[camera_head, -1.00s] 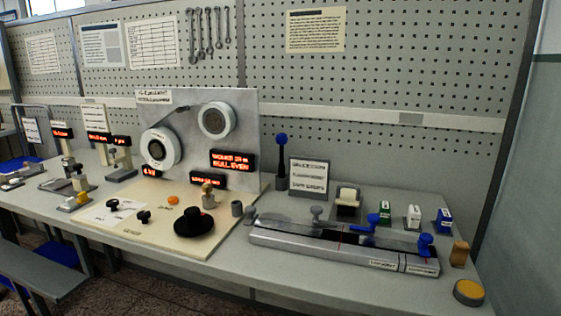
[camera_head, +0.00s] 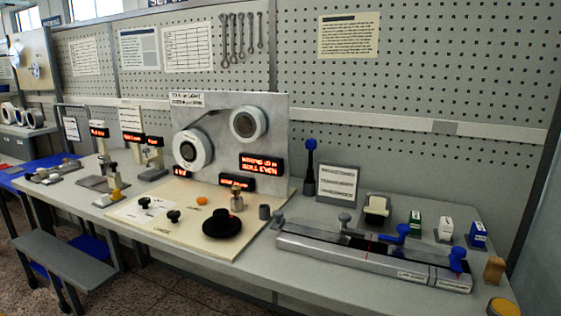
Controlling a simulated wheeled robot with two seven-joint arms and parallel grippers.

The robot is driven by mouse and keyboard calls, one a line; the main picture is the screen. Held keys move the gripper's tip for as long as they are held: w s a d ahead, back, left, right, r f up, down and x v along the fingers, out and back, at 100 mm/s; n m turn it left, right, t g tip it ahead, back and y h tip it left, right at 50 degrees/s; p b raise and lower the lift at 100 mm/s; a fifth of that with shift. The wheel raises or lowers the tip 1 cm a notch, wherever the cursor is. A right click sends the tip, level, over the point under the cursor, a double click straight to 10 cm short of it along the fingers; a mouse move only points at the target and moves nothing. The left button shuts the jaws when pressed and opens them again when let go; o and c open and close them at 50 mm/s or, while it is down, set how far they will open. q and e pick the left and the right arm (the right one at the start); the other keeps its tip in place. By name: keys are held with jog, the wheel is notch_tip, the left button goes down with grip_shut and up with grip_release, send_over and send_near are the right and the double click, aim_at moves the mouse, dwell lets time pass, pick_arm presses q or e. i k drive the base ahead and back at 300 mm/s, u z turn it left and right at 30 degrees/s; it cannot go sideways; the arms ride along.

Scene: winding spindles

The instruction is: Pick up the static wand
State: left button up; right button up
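No object is clearly labelled as the static wand. A dark upright post with a blue ball top (camera_head: 310,165) stands on the bench, left of a small printed sign, and may be the wand in its holder; I cannot tell for sure. Neither of my grippers is in view, and nothing on the bench is being touched.
A long grey metal track (camera_head: 375,258) with blue handles lies along the bench's front right. A cream board (camera_head: 160,235) carries black knobs and a black disc (camera_head: 222,224). A panel with two white reels (camera_head: 245,145) stands behind it. A grey bench seat (camera_head: 65,258) is at front left.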

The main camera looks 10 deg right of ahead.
aim_at(311, 145)
jog(key=z, duration=1.5)
jog(key=i, duration=0.5)
jog(key=u, duration=1.45)
